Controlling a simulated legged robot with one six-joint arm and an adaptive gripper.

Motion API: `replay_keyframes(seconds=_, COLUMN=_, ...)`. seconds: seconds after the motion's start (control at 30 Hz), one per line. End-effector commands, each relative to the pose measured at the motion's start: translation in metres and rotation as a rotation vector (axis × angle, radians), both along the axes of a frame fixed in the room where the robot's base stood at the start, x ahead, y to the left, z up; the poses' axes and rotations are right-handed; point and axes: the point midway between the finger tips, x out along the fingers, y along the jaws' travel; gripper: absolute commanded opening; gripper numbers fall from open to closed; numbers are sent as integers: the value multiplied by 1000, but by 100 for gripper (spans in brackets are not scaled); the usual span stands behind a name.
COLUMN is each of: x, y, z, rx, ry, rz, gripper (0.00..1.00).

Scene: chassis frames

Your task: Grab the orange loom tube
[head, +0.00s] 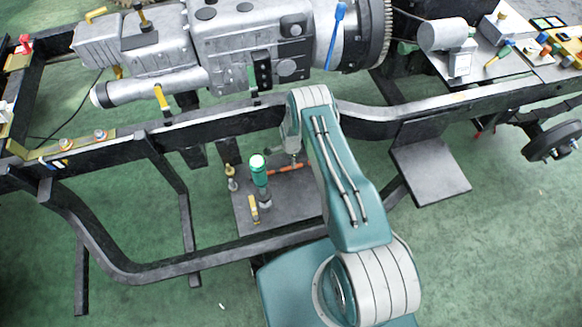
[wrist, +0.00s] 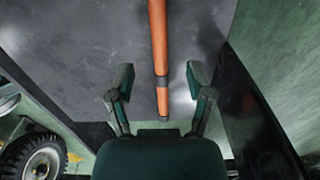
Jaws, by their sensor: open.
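The orange loom tube (wrist: 158,45) runs up the middle of the wrist view, with a dark band near its lower end. In the head view the orange tube (head: 287,168) lies over the grey plate, partly hidden by my arm. My gripper (wrist: 160,78) is open, with one finger on each side of the tube's banded end. The fingers appear apart from the tube. I cannot tell the exact height between fingers and tube. In the head view my gripper is mostly hidden behind my arm.
A wheel (wrist: 38,158) shows at lower left in the wrist view.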

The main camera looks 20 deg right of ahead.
Motion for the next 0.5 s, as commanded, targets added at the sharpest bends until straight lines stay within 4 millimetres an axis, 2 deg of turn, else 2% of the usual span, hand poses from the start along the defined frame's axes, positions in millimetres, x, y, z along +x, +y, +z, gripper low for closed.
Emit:
replay_keyframes(seconds=0.17, x=0, y=0, z=-12, rx=0, ry=1, rz=0, gripper=67)
replay_keyframes(seconds=0.33, x=-2, y=1, z=-37, rx=0, ry=2, rz=1, gripper=67)
replay_keyframes(seconds=0.5, x=-1, y=1, z=-53, rx=0, ry=0, rz=1, gripper=67)
